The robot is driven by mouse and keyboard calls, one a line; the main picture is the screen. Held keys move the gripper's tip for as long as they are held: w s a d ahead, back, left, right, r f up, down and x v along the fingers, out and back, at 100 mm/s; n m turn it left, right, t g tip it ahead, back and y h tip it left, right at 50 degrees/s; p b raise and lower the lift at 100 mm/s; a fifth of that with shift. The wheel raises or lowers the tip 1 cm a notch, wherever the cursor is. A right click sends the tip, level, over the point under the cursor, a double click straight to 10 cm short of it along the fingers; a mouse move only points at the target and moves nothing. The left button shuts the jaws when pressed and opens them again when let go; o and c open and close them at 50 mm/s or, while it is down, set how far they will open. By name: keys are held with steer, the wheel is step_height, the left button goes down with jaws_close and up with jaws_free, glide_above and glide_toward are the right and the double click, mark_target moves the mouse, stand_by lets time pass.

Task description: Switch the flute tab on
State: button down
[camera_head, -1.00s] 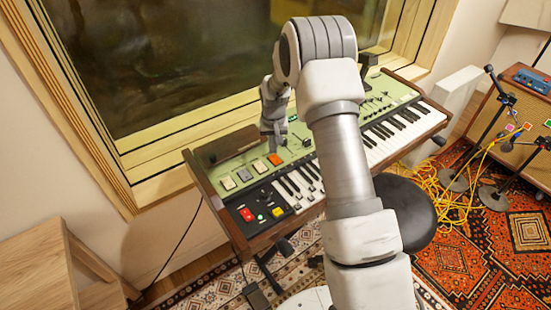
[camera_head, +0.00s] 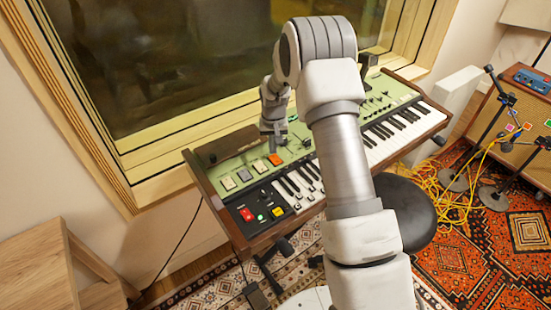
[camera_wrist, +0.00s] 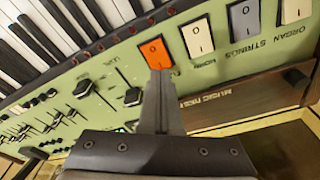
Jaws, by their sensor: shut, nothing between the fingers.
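A row of rocker tabs sits on the green panel of the keyboard (camera_head: 222,170). The orange tab (camera_wrist: 154,52) has O and I marks; it also shows in the head view (camera_head: 274,160). Its label is hidden behind my fingers, and I cannot read the word flute anywhere. My gripper (camera_wrist: 160,76) is shut and empty, its tips at the orange tab's near edge in the wrist view. I cannot tell whether they touch it. A white tab (camera_wrist: 197,38), a grey tab labelled strings (camera_wrist: 243,20) and a white tab labelled organ (camera_wrist: 293,10) stand beside it.
Black knobs and sliders (camera_wrist: 83,88) lie left of the fingers in the wrist view. The piano keys (camera_wrist: 45,35) run beyond the panel. A window (camera_head: 180,60) rises behind the keyboard. A round black stool (camera_head: 408,210) stands in front.

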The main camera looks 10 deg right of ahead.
mark_target(273, 157)
steer(key=shift+f+b, duration=0.65)
steer(key=shift+f, duration=0.25)
stand_by(0.4)
steer(key=shift+r, duration=0.1)
steer(key=shift+r+p, duration=1.8)
steer(key=shift+r, duration=1.65)
